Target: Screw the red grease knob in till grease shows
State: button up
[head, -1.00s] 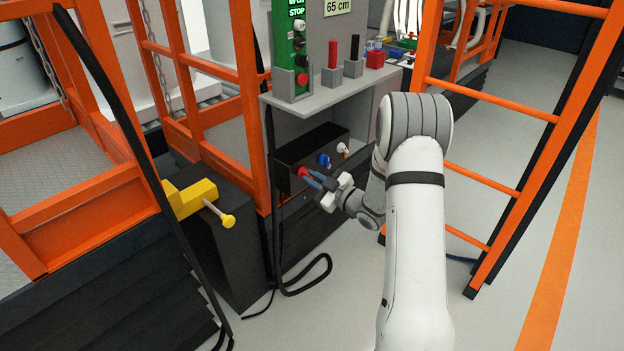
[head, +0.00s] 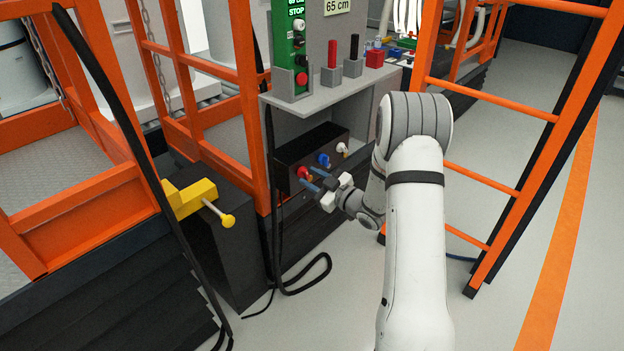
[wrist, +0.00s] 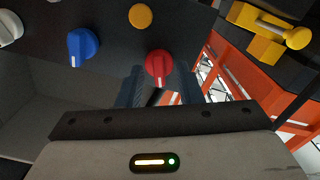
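The red knob (head: 303,172) is at the left end of a dark box's front in the head view. In the wrist view the red knob (wrist: 159,66) has a white mark pointing down in the picture. My gripper (head: 310,178) is open just in front of it. I cannot make out grease for certain.
A blue knob (head: 324,160) and a white knob (head: 342,148) sit to the right on the box. A flat orange disc (wrist: 141,16) shows on the panel. A grey shelf (head: 330,88) hangs above; a yellow clamp (head: 190,200) and orange frame stand left, a ladder right.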

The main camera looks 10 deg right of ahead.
jog(key=p+v, duration=0.1)
jog(key=v, duration=0.6)
jog(key=shift+s+d, duration=0.25)
notch_tip(320, 180, up, 21)
jog(key=s+d+m+g+h+p, duration=0.25)
jog(key=m+h+p, duration=0.35)
jog(key=h+p, duration=0.5)
jog(key=s+a+r+m+g+p, duration=0.2)
jog(key=s+r+g+p, duration=0.1)
jog(key=s, duration=0.6)
jog(key=s+a+r+m+g+p, duration=0.1)
jog(key=s+a+r+g+p, duration=0.2)
jog(key=s, duration=0.7)
jog(key=s+a+r+m+g+p, duration=0.2)
jog(key=s+r+p, duration=0.4)
jog(key=s+r, duration=0.3)
jog(key=shift+s+a+r+m+g+p, duration=0.3)
jog(key=shift+a+g+p, duration=0.1)
jog(key=shift+g, duration=0.35)
